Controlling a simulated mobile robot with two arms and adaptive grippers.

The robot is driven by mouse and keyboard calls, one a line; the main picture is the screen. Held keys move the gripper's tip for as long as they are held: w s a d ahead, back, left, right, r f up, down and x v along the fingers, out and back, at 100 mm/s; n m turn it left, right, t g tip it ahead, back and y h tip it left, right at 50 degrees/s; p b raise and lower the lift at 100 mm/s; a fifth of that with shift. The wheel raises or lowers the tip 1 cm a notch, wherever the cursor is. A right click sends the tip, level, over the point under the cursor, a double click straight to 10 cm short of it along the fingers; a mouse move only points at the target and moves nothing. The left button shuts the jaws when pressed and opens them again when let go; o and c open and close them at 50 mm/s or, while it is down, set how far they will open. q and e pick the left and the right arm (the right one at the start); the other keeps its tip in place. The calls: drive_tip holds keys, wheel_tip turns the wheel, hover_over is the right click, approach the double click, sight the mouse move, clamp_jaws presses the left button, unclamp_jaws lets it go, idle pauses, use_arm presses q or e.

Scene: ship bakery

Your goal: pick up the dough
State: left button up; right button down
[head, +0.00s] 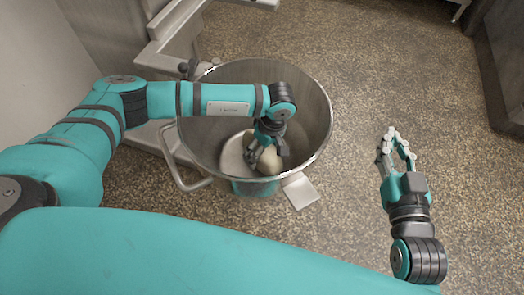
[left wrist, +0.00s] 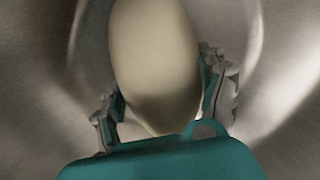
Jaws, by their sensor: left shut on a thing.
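The dough (head: 268,161) is a pale, smooth, rounded lump inside a large metal mixing bowl (head: 318,115). My left arm reaches over the bowl's rim from the left, and my left gripper (head: 262,158) is down inside, at the dough. In the left wrist view the dough (left wrist: 155,60) fills the middle, with the left gripper's fingers (left wrist: 165,100) on either side of it. The gripper is shut on the dough; the exact contact points are partly hidden. My right gripper (head: 395,146) is open and empty, to the right of the bowl, above the floor.
The bowl has a looped handle (head: 181,172) at its left and a flat metal tab (head: 300,190) at its lower right. A pale metal machine frame (head: 172,40) stands behind and to the left. The speckled floor (head: 400,70) is clear on the right.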

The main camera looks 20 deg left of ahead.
use_arm(q)
drive_tip(key=c, duration=0.7)
drive_tip(key=shift+r, duration=0.1)
drive_tip(key=shift+c, duration=0.2)
